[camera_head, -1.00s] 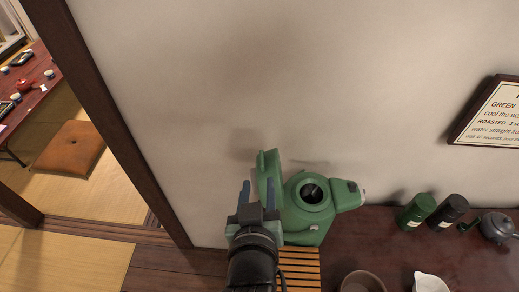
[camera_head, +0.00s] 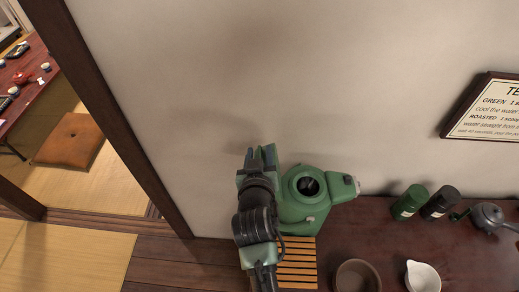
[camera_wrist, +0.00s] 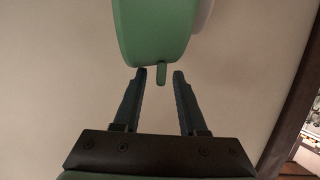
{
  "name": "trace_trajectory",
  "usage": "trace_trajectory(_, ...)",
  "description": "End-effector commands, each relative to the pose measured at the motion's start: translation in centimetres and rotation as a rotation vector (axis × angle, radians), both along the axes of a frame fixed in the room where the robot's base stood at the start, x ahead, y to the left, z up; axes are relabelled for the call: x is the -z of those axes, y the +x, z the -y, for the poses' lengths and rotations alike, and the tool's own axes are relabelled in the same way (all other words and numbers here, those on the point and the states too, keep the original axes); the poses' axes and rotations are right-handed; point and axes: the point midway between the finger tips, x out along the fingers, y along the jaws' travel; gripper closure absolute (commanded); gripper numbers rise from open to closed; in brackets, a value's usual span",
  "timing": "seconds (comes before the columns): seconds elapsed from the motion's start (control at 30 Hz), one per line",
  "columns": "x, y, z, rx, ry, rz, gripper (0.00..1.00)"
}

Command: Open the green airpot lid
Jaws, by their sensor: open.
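The green airpot (camera_head: 297,215) stands at the left end of the dark counter, its round mouth uncovered with a dark opening showing. Its green lid (camera_head: 271,154) stands raised on the left side of the mouth, partly hidden by my gripper (camera_head: 257,163). In the wrist view, the lid (camera_wrist: 155,35) is at the top, with a small tab hanging from its lower edge. My gripper (camera_wrist: 160,78) is open, its two fingertips to either side of the tab and apart from it. Nothing is held.
A slatted wooden mat (camera_head: 297,270) lies before the airpot. Green (camera_head: 408,202) and black (camera_head: 440,203) canisters, a dark teapot (camera_head: 489,217), a brown bowl (camera_head: 357,277) and a white pitcher (camera_head: 422,278) stand to the right. The wall is close behind.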

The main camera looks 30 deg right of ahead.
Motion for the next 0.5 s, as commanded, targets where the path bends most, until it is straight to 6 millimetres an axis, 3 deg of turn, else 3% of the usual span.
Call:
trace_trajectory(0.4, 0.26, 0.50, 0.33, 0.000, -0.001, -0.001, 0.59)
trace_trajectory(0.5, 0.25, 0.49, 0.32, 0.000, -0.001, -0.001, 0.75)
